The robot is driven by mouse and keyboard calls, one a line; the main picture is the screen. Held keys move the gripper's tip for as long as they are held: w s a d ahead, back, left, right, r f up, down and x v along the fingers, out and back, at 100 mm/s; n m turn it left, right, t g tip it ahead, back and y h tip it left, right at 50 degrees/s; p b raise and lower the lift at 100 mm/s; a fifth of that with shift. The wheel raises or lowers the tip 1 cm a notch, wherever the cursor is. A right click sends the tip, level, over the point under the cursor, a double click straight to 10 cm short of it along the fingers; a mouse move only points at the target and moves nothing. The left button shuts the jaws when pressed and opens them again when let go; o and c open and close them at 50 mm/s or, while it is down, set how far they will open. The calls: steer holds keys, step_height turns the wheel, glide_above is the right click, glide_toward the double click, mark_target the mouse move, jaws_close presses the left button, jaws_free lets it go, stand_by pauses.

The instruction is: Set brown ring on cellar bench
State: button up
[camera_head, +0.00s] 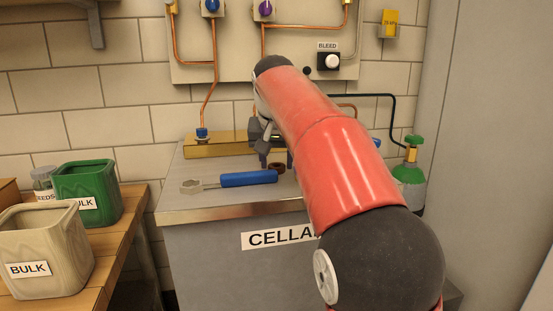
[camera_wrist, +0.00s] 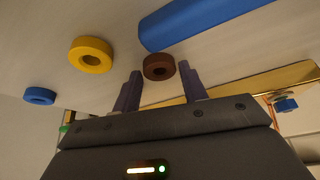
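The brown ring (camera_head: 277,168) lies flat on the cellar bench (camera_head: 200,205), just right of a blue-handled wrench (camera_head: 248,179). My gripper (camera_head: 276,160) is open above the bench, partly hidden by my red arm. In the wrist view its two fingers stand apart, and the brown ring (camera_wrist: 152,72) shows between and just beyond the fingertips. The fingers hold nothing. I cannot tell the exact gap between fingertips and ring.
A yellow ring (camera_wrist: 91,43) and a blue ring (camera_wrist: 40,95) lie on the bench. A brass block (camera_head: 215,148) with piping stands at the back. A green bin (camera_head: 88,190) and a beige bin (camera_head: 45,245) are on the wooden table at left.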

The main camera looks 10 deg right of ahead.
steer(key=shift+o, duration=0.3)
steer(key=o, duration=0.5)
steer(key=shift+r, duration=0.1)
steer(key=shift+p+v, duration=2.75)
steer(key=shift+v, duration=1.25)
steer(key=shift+n+y, duration=0.3)
steer(key=shift+n, duration=0.2)
steer(key=s+f, duration=0.1)
steer(key=s, duration=0.1)
steer(key=s+d+f, duration=0.1)
steer(key=s, duration=0.2)
steer(key=s+f, duration=0.1)
steer(key=s, duration=0.1)
steer(key=shift+s+d, duration=0.2)
steer(key=shift+s, duration=0.1)
steer(key=s+f+n, duration=0.2)
steer(key=s+f, duration=1.6)
steer(key=s, duration=0.2)
steer(key=shift+s+f+t+y, duration=0.25)
steer(key=shift+f+t+y, duration=0.05)
steer(key=shift+f+y, duration=0.1)
